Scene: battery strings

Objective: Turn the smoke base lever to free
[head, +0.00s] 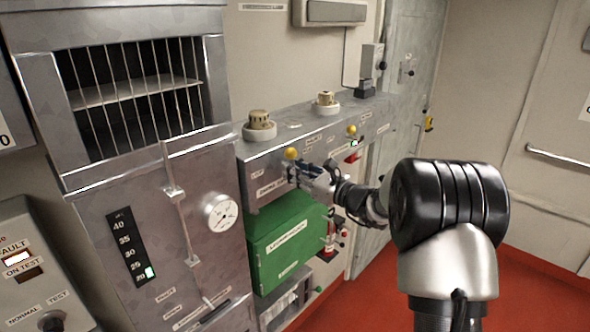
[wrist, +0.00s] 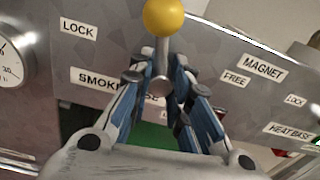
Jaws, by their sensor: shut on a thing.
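The smoke base lever has a yellow ball knob (wrist: 163,17) on a short metal shaft (wrist: 162,48). In the wrist view it points up from its pivot, between the LOCK label (wrist: 78,27) and the FREE label (wrist: 236,79). The "SMOKE BASE" label (wrist: 92,81) is partly hidden by my fingers. My gripper (wrist: 160,74) is shut on the lever near its lower shaft, one finger on each side. In the head view the knob (head: 290,153) shows just above my gripper (head: 296,171), at the front of the grey panel.
A green box (head: 285,238) is below my gripper. A round gauge (head: 220,212) is at the left. Red floor (head: 370,300) is open at the lower right.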

